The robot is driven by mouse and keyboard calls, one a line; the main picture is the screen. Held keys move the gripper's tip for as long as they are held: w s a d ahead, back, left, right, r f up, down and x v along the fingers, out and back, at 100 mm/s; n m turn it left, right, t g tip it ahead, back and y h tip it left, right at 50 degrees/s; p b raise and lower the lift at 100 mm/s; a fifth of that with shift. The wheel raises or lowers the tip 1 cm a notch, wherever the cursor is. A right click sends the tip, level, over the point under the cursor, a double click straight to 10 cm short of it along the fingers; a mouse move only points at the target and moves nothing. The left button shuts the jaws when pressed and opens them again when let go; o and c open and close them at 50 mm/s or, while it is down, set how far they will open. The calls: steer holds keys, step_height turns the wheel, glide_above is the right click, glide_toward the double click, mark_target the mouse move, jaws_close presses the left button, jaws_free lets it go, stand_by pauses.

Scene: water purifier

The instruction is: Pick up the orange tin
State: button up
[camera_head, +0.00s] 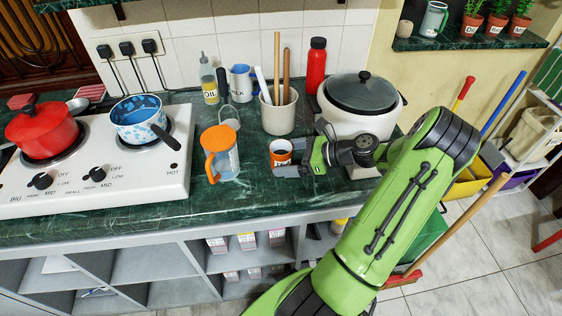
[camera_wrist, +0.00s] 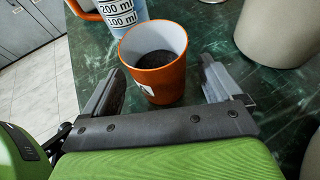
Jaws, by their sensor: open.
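In the wrist view the tin (camera_wrist: 157,72) sits between the fingers of my gripper (camera_wrist: 163,88), which is open. One finger is on each side of it, with a gap visible on the right; on the left the gap is small. In the head view my gripper (camera_head: 295,160) reaches the tin from the right and partly covers its right side.
A clear measuring jug with an orange handle (camera_head: 221,154) stands just left of the tin. A utensil crock (camera_head: 279,112) is behind it, and a white rice cooker (camera_head: 358,108) stands to the right. A stove (camera_head: 90,165) with pots is further left. The counter's front strip is clear.

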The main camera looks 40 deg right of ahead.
mark_target(281, 147)
steer(key=x, duration=0.2)
steer(key=shift+w+a+f, duration=0.1)
steer(key=shift+w+f, duration=0.05)
steer(key=shift+f, duration=0.05)
steer(key=shift+r, duration=0.1)
steer(key=c, duration=1)
step_height(281, 147, up, 10)
steer(key=p, duration=0.4)
steer(key=shift+p, duration=0.35)
steer(key=shift+c, duration=0.2)
